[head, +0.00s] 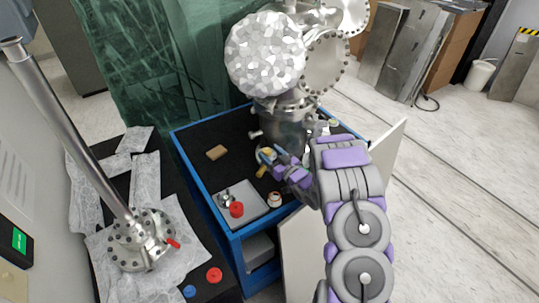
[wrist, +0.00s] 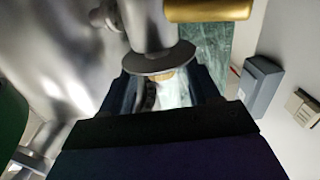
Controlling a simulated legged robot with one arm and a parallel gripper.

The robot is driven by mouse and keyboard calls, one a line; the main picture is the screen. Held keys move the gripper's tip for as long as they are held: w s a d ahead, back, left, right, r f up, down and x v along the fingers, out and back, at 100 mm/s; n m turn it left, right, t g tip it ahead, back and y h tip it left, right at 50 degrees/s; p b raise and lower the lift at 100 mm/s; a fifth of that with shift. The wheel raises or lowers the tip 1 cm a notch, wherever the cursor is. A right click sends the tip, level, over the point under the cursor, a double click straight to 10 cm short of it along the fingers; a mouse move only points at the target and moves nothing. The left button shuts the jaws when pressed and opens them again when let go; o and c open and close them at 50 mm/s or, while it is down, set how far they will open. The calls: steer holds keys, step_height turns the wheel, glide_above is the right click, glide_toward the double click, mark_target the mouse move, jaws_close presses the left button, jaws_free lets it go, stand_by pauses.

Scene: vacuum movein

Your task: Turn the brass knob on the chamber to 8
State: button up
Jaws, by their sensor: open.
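The chamber (head: 283,125) is a shiny metal vessel with flanges, standing on a blue cart with a black top. A small brass-coloured part (head: 262,171), which looks like the knob, shows low in front of it, beside my fingertips. In the wrist view a brass cylinder (wrist: 208,10) is at the top edge, partly cut off. My gripper (head: 269,157) is at the chamber's lower front. In the wrist view my gripper (wrist: 165,85) is open, with a steel stem and round disc (wrist: 158,61) near its fingertips. I cannot tell contact. Any number marks are not readable.
A grey tray (head: 256,213) with a red cap, a small white jar (head: 274,199) and a tan block (head: 216,152) share the cart top. A cart door (head: 302,240) hangs open. At left, a table holds a metal tube assembly (head: 140,240) on foil.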

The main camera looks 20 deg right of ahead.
steer(key=shift+w+a, duration=0.15)
steer(key=shift+w, duration=0.35)
steer(key=shift+c, duration=0.2)
steer(key=c, duration=1)
steer(key=shift+a+m+h, duration=0.1)
steer(key=shift+m+h, duration=0.3)
